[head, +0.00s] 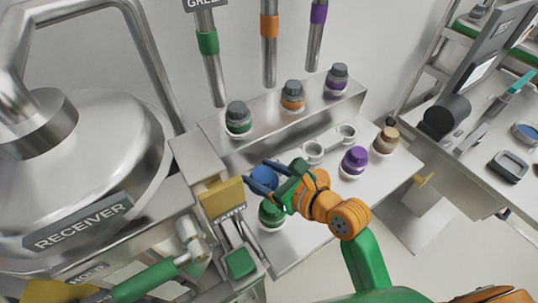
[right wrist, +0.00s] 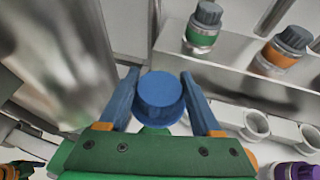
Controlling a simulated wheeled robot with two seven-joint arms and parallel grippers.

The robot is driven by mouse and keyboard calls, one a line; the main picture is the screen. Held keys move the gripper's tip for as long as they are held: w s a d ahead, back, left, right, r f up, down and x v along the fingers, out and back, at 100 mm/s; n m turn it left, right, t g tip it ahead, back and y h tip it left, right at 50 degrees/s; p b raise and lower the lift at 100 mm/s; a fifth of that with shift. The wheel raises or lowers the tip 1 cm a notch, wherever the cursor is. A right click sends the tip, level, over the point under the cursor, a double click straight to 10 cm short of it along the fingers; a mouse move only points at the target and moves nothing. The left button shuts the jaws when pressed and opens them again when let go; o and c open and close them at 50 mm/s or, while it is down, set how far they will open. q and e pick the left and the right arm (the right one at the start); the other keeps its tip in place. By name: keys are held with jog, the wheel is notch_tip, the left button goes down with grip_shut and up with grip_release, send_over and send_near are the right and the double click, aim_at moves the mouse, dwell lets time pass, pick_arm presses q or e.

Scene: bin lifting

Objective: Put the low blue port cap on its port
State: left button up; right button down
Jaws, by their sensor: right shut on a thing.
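The blue cap (head: 264,178) is between the blue fingers of my right gripper (head: 262,181), which is shut on it. In the right wrist view the cap (right wrist: 160,97) sits upright between the two fingertips, one on each side. It is over the low deck, near the green cap (head: 271,213). Its port is not clearly visible; the gripper and cap hide what lies beneath, and I cannot tell how high the cap is. My left gripper is not clearly seen; only dark and coloured parts show at the lower left edge.
Purple (head: 354,160) and brown (head: 387,138) caps stand on the low deck. Empty grey rings (head: 313,152) are behind it. Grey-topped ports with green (head: 238,118), orange and purple bands stand on the raised shelf. A yellow block (head: 221,198) and steel receiver (head: 95,165) are left.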

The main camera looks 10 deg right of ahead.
aim_at(259, 172)
jog(key=shift+s+a+r+p, duration=0.15)
jog(key=shift+s+a+r, duration=0.1)
jog(key=shift+s+r, duration=0.2)
jog(key=shift+s+a+r+p, duration=0.2)
jog(key=shift+s+r, duration=0.1)
jog(key=shift+s, duration=0.15)
notch_tip(259, 172, up, 2)
jog(key=p, duration=0.3)
jog(key=shift+r, duration=0.15)
jog(key=shift+r+p, duration=0.55)
jog(key=shift+r, duration=1.35)
